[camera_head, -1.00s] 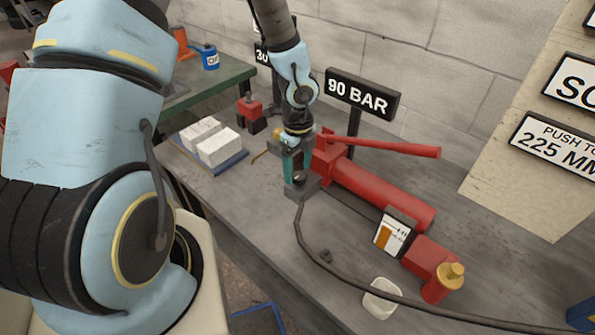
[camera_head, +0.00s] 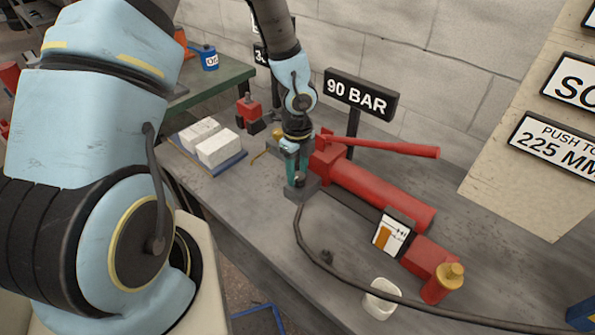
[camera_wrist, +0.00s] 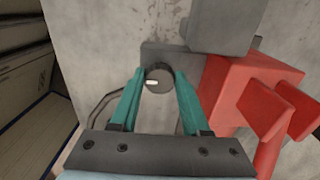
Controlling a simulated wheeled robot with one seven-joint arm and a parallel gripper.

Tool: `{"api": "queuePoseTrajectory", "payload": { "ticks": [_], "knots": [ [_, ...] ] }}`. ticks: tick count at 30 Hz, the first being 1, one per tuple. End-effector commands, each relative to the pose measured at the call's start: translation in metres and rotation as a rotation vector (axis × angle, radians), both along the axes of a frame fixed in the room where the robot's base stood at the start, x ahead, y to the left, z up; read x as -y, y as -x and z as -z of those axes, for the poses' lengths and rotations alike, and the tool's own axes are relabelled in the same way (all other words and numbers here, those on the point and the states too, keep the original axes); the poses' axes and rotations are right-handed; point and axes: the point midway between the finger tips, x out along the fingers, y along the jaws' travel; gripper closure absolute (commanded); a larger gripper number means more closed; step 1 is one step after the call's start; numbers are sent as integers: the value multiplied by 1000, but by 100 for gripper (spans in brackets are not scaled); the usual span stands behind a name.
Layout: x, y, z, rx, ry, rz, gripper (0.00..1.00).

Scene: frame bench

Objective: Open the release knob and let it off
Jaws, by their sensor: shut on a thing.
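The release knob (camera_wrist: 159,79) is a small dark round knob with a white mark on its face, on a grey block (camera_wrist: 165,55) in the wrist view. My gripper (camera_wrist: 158,82) has its two teal fingers closed around the knob's sides. In the head view my gripper (camera_head: 297,182) points down at the grey block (camera_head: 302,190) at the left end of the red pump (camera_head: 380,192), and the fingers largely hide the knob there. The pump's red lever (camera_head: 385,147) sticks out to the right above the red cylinder.
A 90 BAR sign (camera_head: 361,95) stands behind the pump. A dark hose (camera_head: 310,248) curves along the bench front. White blocks (camera_head: 218,149) sit on a blue tray at the left.

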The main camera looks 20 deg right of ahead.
Motion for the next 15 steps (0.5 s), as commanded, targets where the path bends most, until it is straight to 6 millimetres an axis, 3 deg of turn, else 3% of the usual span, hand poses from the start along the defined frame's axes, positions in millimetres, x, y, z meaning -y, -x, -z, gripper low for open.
{"api": "queuePoseTrajectory", "payload": {
  "ticks": [5,15],
  "knots": [
    [0,0,0,0,1,0,100],
    [0,0,0,0,1,-26,100]
  ]
}}
